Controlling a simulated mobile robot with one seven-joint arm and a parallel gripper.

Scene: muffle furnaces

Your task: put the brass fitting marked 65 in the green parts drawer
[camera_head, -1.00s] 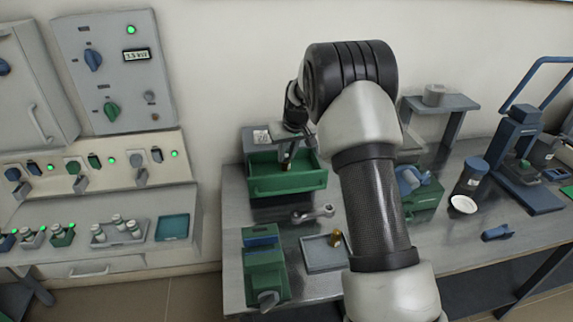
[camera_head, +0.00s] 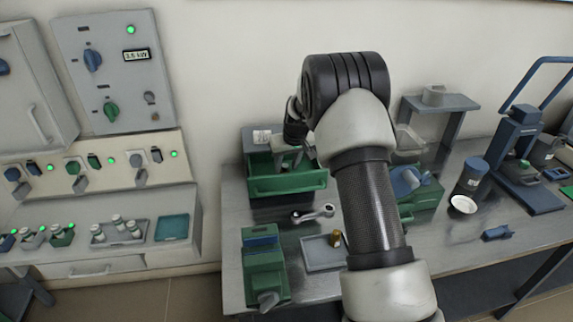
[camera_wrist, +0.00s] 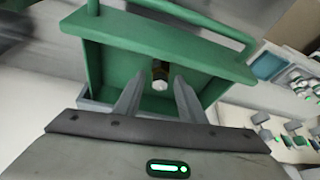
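The green parts drawer (camera_head: 287,185) stands pulled open at the back left of the bench, and it fills much of the wrist view (camera_wrist: 215,62). A brass fitting with a pale end (camera_wrist: 160,80) is inside the drawer, seen beyond and between my fingertips; its mark is not legible. My gripper (camera_wrist: 159,82) is open, its fingers spread with gaps on both sides of the fitting. In the head view my gripper (camera_head: 288,164) is over the drawer, partly hidden by my arm. Another brass fitting (camera_head: 336,239) stands in a grey tray (camera_head: 318,262); its mark is not legible either.
A wrench (camera_head: 313,214) lies in front of the drawer. A green and blue device (camera_head: 264,265) stands at the front left. A green vise-like tool (camera_head: 418,190), a dark jar (camera_head: 472,176) and a blue press (camera_head: 524,160) are to the right.

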